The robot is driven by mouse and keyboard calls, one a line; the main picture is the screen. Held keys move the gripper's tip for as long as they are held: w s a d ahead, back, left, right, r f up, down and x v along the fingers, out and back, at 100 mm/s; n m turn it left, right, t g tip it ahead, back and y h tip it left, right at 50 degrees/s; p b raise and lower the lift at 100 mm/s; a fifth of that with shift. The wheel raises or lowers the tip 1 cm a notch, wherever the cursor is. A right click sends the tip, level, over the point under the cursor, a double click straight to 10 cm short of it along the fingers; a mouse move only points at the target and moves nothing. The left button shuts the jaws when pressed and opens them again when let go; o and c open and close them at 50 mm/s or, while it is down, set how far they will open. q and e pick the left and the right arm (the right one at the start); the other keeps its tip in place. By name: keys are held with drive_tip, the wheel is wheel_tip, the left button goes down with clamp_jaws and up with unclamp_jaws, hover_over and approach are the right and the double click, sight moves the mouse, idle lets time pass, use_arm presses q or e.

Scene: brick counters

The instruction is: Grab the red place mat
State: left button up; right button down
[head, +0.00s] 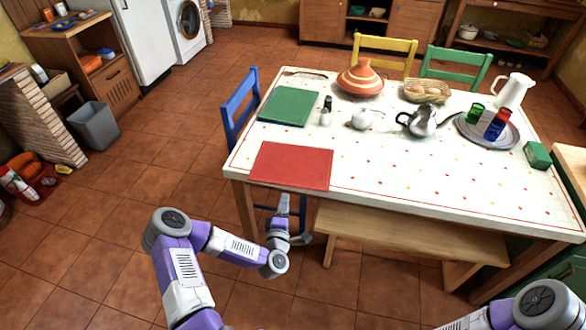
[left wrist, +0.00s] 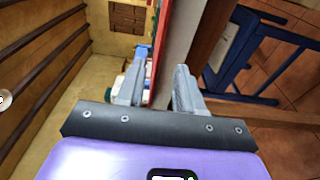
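The red place mat (head: 291,166) lies flat at the near left corner of the white table (head: 430,185), along its front edge. My left gripper (head: 280,224) is just in front of that edge, below the mat in the head view; its fingers are hard to make out there. In the left wrist view, the gripper (left wrist: 160,72) has its two fingers apart. The mat's thin red edge (left wrist: 156,55) and the grey-white table edge (left wrist: 177,40) show between them. I cannot tell whether either finger touches the mat. My right gripper is out of view.
A green mat (head: 289,106) lies behind the red one. A teapot (head: 422,120), a tagine (head: 360,78) and a tray (head: 487,131) with glasses stand farther right. A wooden bench (head: 410,232) stands along the front, a blue chair (head: 238,105) at the left.

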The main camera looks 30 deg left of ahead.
sight(287, 185)
use_arm(q)
drive_tip(key=b+x, duration=0.2)
drive_tip(key=x, duration=0.5)
drive_tip(key=shift+a, duration=0.25)
drive_tip(key=shift+w+f, duration=0.1)
clamp_jaws()
